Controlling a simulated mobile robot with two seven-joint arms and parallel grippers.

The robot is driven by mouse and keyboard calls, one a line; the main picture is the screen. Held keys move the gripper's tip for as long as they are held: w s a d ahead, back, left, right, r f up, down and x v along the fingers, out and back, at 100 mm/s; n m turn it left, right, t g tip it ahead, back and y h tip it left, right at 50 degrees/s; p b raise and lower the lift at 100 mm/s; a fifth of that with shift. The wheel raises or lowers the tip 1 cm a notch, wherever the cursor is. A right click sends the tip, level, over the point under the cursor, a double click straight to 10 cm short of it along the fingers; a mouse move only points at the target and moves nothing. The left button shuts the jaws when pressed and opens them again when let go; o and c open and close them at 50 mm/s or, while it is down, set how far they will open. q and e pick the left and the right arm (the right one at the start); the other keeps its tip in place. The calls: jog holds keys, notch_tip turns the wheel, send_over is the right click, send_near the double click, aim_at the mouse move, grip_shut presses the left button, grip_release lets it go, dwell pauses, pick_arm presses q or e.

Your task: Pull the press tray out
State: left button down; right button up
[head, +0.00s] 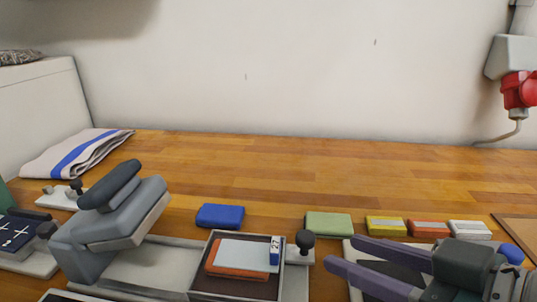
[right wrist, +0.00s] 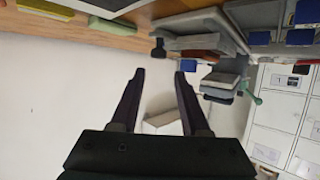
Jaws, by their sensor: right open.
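The press (head: 110,225) stands at the lower left with a grey body and a raised dark handle. The press tray (head: 205,288), a shallow framed tray, lies on the pale base to its right. It holds an orange-brown piece, a pale piece and a blue tag marked 27. A black knob (head: 305,239) sits on a tab at the tray's right side. My right gripper (head: 344,251) is open and empty, just right of the knob and apart from it. In the right wrist view, the knob (right wrist: 157,50) shows beyond the open fingertips (right wrist: 159,74). My left gripper is not in view.
Blue (head: 220,216), green (head: 328,224), yellow (head: 386,226), red (head: 429,229) and white (head: 470,230) blocks lie in a row behind the tray. A folded striped cloth (head: 78,153) lies at the back left. The wooden counter (head: 290,175) behind is clear.

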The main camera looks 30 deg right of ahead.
jog(key=shift+v, duration=1.15)
